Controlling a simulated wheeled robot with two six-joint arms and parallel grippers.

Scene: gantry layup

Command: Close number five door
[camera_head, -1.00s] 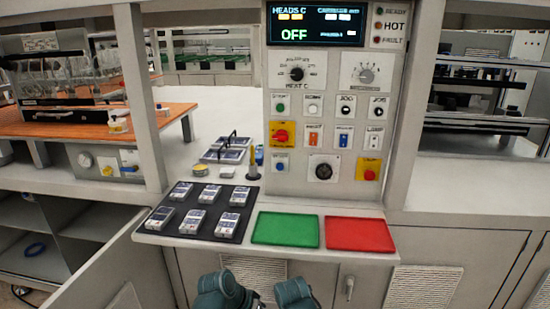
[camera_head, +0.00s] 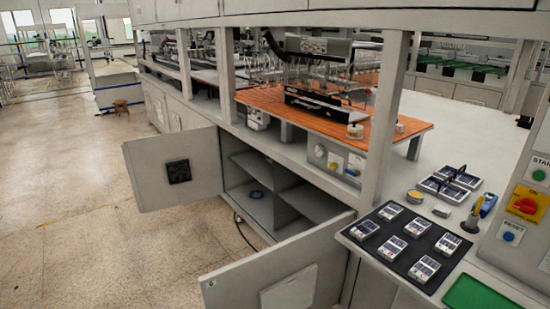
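A grey cabinet under the long bench stands open, with two doors swung out. The left door (camera_head: 150,178) has a black square vent and is wide open toward the floor area. The right door (camera_head: 318,262) is also swung out, with a pale panel on its face and a small latch near its free edge. No door number is readable, so I cannot tell which is number five. Neither of my grippers is in view.
Open speckled floor (camera_head: 120,250) lies left of the doors. At the right, a black tray (camera_head: 375,241) of several small packs and a green tray (camera_head: 478,294) sit on the bench ledge. A cable lies on the floor by the cabinet.

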